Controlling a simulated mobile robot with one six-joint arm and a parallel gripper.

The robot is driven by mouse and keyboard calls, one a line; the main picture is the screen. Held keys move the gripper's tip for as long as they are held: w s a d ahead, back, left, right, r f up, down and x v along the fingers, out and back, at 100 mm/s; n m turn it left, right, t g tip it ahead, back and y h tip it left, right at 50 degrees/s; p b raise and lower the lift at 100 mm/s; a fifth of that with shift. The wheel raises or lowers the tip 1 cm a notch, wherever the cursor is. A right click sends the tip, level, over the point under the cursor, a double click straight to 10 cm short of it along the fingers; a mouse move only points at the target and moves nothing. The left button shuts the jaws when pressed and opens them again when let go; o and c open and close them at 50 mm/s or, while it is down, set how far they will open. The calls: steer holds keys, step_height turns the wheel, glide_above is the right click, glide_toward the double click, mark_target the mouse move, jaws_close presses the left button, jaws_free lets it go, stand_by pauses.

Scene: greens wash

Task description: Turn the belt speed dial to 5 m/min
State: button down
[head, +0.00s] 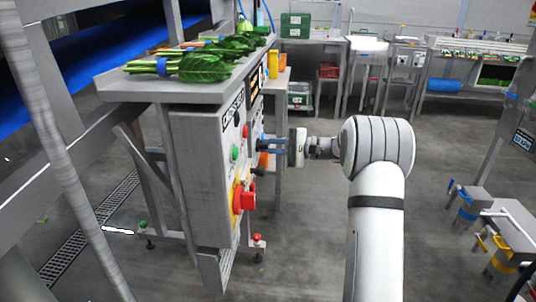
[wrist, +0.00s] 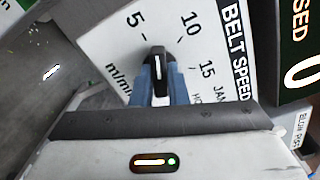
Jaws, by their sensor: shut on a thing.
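The belt speed dial is a black knob (wrist: 157,62) with a white pointer line, on a white plate (wrist: 112,50) marked 5, 10 and 15 in the wrist view. The pointer stands nearly upright in that picture, between the 5 and 10 marks. My gripper (wrist: 158,84) has its blue fingers on both sides of the knob, shut on it. In the head view my gripper (head: 264,143) reaches the front of the grey control box (head: 200,165) from the right. The knob itself is hard to make out there.
A red knob on yellow (head: 243,199) and a green button (head: 235,153) are on the same box, close to my gripper. Leafy greens (head: 205,67) lie on the shelf above. Open floor (head: 300,240) lies below my arm.

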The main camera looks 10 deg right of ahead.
steer(key=n+b, duration=0.3)
steer(key=n, duration=0.1)
steer(key=shift+d+b, duration=0.15)
steer(key=shift+b, duration=0.15)
steer(key=shift+r, duration=0.1)
stand_by(0.4)
steer(key=c, duration=1.4)
jaws_free()
steer(key=shift+c, duration=0.2)
steer(key=p+v, duration=0.2)
steer(key=v, duration=0.5)
steer(key=shift+d, duration=0.3)
steer(key=shift+s, duration=0.1)
